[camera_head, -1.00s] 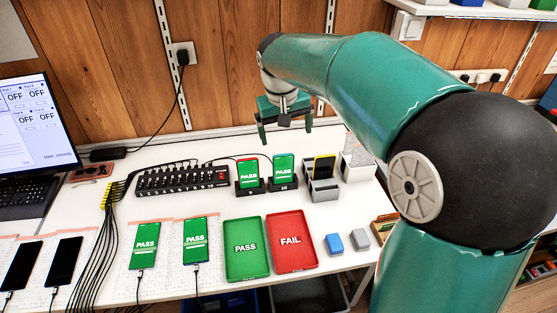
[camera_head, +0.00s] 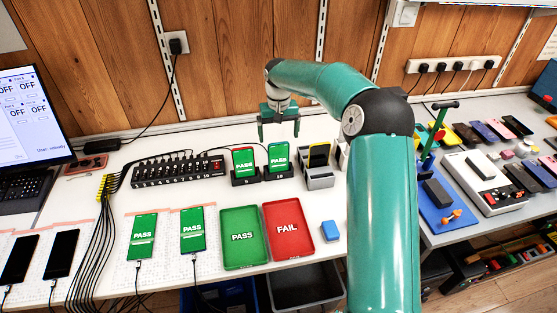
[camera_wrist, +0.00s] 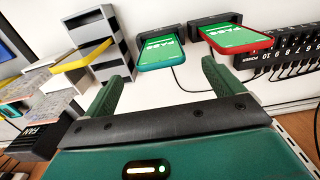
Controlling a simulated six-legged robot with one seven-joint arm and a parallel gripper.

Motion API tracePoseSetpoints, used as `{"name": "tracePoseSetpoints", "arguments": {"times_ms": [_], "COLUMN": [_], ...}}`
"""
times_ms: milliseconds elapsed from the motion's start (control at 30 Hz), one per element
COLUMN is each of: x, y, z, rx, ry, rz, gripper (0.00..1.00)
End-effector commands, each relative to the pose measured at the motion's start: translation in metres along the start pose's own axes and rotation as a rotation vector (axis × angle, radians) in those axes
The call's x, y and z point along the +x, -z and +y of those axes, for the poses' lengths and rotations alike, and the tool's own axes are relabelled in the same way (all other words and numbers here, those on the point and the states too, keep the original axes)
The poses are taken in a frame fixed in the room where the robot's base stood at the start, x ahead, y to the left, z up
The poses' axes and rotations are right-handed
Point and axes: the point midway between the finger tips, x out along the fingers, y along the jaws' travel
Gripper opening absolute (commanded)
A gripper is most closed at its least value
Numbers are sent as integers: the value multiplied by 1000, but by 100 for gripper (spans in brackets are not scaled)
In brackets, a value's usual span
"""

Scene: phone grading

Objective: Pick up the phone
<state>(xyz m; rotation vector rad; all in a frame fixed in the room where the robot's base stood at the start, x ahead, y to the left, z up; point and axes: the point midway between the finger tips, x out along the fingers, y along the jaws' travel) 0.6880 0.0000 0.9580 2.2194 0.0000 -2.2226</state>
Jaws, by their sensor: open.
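My gripper (camera_head: 279,135) is open and empty, just above and behind the charging stands. A teal-cased phone (camera_head: 279,156) with a green PASS screen stands in the right stand. A red-cased phone (camera_head: 244,161), also showing PASS, stands in the left stand. In the wrist view my gripper (camera_wrist: 160,85) has the teal-cased phone (camera_wrist: 162,52) ahead, between the lines of its fingers, apart from them. The red-cased phone (camera_wrist: 236,40) is beyond the right finger. Two PASS phones (camera_head: 141,236) (camera_head: 192,230) and two dark phones (camera_head: 18,258) (camera_head: 63,254) lie on the mats.
A grey holder (camera_head: 319,181) with a yellow-edged phone is right of the stands. A black port hub (camera_head: 178,172) is left. A green PASS tray (camera_head: 243,262) and red FAIL tray (camera_head: 289,255) lie in front. Cables (camera_head: 104,245) cross the table. A side bench (camera_head: 440,236) is cluttered.

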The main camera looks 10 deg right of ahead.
Motion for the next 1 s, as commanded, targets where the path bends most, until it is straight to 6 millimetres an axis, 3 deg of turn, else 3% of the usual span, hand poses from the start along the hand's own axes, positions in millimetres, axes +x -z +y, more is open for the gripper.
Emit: {"name": "tracePoseSetpoints", "arguments": {"times_ms": [133, 433, 700, 967, 1000], "x": [29, 53, 91, 95, 95], "y": [0, 0, 2, 2, 2], "z": [0, 0, 0, 0, 0], "rx": [1, 1, 1, 1, 1], "ry": [1, 1, 2, 1, 1], "rz": [-1, -1, -1, 2, 2], "gripper": [93, 93, 93, 93, 87]}}
